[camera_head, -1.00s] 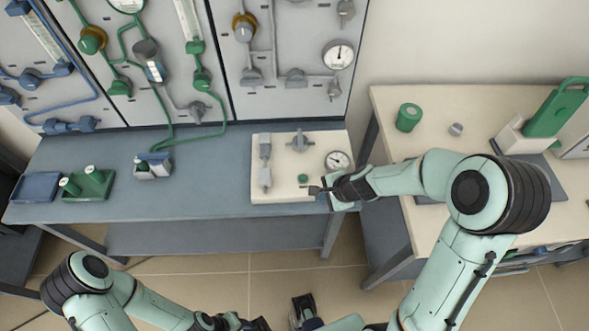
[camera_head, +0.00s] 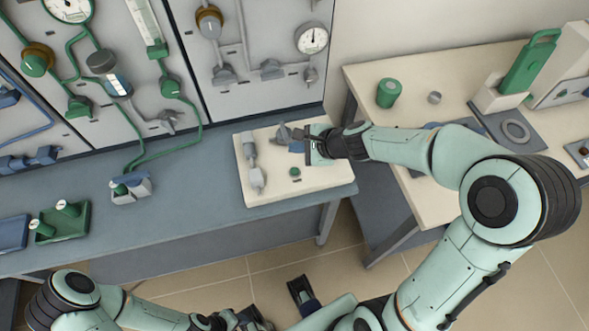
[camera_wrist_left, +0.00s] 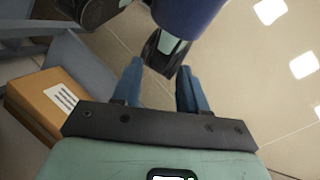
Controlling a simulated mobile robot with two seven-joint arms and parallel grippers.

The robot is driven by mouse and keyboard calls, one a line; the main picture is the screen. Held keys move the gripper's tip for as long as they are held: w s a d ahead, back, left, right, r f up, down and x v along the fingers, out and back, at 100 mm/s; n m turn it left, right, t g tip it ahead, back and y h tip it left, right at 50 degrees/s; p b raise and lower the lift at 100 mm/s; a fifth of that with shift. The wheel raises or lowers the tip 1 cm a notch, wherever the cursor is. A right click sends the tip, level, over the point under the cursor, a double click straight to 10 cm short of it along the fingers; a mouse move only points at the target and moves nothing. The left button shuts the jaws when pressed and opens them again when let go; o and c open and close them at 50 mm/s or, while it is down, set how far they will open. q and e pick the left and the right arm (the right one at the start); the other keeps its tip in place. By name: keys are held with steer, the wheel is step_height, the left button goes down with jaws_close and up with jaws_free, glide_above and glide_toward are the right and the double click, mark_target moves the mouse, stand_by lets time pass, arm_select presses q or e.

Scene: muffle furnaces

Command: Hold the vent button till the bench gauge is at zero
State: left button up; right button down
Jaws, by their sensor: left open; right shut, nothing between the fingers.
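The cream bench board (camera_head: 325,183) lies on the blue-grey bench. The small green button (camera_head: 295,171) stands near its front edge, with nothing over it. My right gripper (camera_head: 299,141) is shut and empty at the back of the board, beyond the button and beside the grey valve (camera_head: 282,134). I cannot tell whether it touches the valve. The right hand covers the place of the bench gauge, so its needle is hidden. My left gripper (camera_wrist_left: 158,85) is open and empty in the left wrist view, away from the board.
A grey fitting (camera_head: 253,165) runs along the board's left side. A wall panel with pipes and a round gauge (camera_head: 311,38) stands behind.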

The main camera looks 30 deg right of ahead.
mark_target(297, 173)
step_height(297, 173, down, 8)
steer(key=b, duration=0.8)
steer(key=shift+f, duration=0.25)
steer(key=shift+f+b, duration=0.2)
steer(key=shift+b, duration=0.15)
arm_select(q)
step_height(297, 173, down, 7)
steer(key=w+t, duration=0.1)
steer(key=w, duration=0.1)
steer(key=shift+f, duration=0.2)
steer(key=shift+f, duration=0.1)
stand_by(0.3)
steer(key=shift+f+b, duration=0.4)
arm_select(e)
steer(key=shift+f, duration=0.4)
